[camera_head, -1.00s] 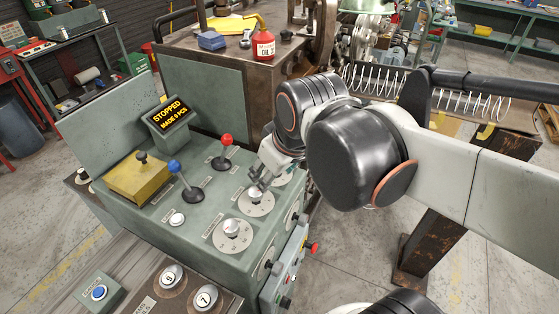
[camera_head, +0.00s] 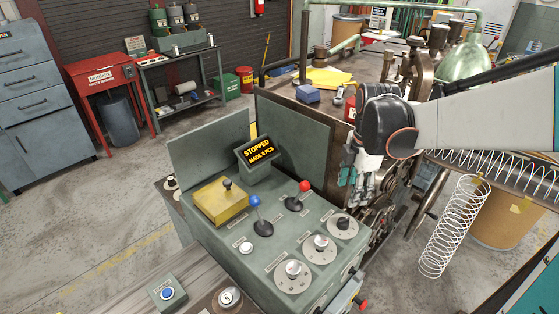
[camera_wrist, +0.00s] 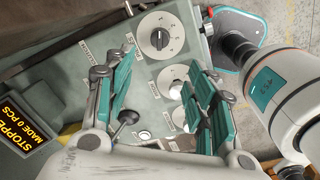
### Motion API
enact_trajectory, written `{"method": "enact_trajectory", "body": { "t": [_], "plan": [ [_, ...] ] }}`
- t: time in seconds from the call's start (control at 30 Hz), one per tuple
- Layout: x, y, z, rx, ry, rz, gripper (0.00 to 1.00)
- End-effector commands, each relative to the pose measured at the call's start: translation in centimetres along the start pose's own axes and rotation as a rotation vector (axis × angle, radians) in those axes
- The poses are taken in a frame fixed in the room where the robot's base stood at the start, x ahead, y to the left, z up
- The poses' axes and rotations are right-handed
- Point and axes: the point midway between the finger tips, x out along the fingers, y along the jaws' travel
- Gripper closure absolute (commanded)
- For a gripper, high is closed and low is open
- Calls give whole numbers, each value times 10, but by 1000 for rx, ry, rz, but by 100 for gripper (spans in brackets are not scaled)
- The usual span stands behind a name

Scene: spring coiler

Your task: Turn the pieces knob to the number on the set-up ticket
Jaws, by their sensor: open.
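The green-grey console carries three dials in a row on its right side: a near dial with a silver knob (camera_head: 293,269), a middle dial with a silver knob (camera_head: 320,242) and a far dial with a black knob (camera_head: 343,222). In the wrist view the black knob (camera_wrist: 160,40) lies beyond my fingertips (camera_wrist: 160,60). I cannot make out a set-up ticket.
A blue-topped lever (camera_head: 255,202) and a red-topped lever (camera_head: 304,187) stand left of the dials. The display (camera_head: 258,151) reads STOPPED, MADE 0 PCS. A yellow block (camera_head: 221,200) sits on the console. A wire coil (camera_head: 452,225) hangs at right.

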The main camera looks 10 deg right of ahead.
Motion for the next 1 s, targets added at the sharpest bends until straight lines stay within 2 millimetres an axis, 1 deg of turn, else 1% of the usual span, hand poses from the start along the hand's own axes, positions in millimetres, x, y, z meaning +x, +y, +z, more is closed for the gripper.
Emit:
{"method": "enact_trajectory", "body": {
  "t": [0.17,0.27,0.5,0.7,0.83,1.0],
  "plan": [
    [16,2,1,-10,0,-1,49],
    [33,2,1,-10,0,-1,49],
    [81,1,1,-9,0,-1,49],
    [115,1,1,-9,0,0,49],
    [129,1,1,-9,0,0,49],
    [137,1,1,-9,0,0,49]
  ]
}}
